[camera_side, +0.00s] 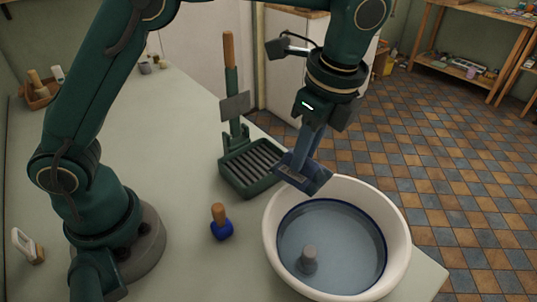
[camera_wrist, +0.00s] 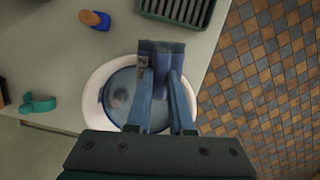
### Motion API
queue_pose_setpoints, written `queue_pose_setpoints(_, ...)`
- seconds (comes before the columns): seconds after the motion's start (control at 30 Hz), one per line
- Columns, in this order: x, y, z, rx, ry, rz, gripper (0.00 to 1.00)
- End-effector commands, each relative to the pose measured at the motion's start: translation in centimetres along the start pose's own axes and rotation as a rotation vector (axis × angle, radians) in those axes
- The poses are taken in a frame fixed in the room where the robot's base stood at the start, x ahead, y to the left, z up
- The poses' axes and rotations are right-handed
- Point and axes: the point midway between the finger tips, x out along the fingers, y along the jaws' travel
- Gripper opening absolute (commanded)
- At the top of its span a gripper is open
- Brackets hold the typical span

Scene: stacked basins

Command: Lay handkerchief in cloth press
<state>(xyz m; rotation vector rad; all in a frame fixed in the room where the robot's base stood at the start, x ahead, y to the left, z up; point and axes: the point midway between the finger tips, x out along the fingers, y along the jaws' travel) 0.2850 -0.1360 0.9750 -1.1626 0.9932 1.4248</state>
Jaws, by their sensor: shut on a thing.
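My gripper (camera_side: 304,160) is shut on a small dark blue folded cloth, the handkerchief (camera_side: 308,181). The handkerchief is held above the far left rim of the white basin. In the wrist view the handkerchief (camera_wrist: 161,48) shows at the fingertips, over the basin's edge. The cloth press (camera_side: 250,167) is a green tray with a ribbed bed, just left of the handkerchief in the side view. Its upright lever (camera_side: 229,65) has a wooden handle and a flat grey plate. In the wrist view part of the ribbed press bed (camera_wrist: 177,10) shows at the top.
The white basin (camera_side: 272,222), with a blue inner rim and a grey peg (camera_side: 309,260), stands at the table's right corner. A blue, wooden-topped tool (camera_side: 221,229) stands left of it. A teal object (camera_wrist: 38,103) lies farther left.

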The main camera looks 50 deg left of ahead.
Motion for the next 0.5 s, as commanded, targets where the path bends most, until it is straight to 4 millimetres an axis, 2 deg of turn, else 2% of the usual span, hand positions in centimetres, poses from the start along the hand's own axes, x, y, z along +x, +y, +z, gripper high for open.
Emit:
queue_pose_setpoints(0.1,0.8,-1.1,3.5,-0.369,0.001,0.076,0.00)
queue_pose_setpoints(0.23,1.6,-1.8,7.2,-0.726,0.001,0.148,0.00)
queue_pose_setpoints(0.33,2.1,-2.2,9.6,-0.887,0.002,0.180,0.00)
queue_pose_setpoints(0.5,2.7,-2.7,12.2,-0.978,0.003,0.197,0.00)
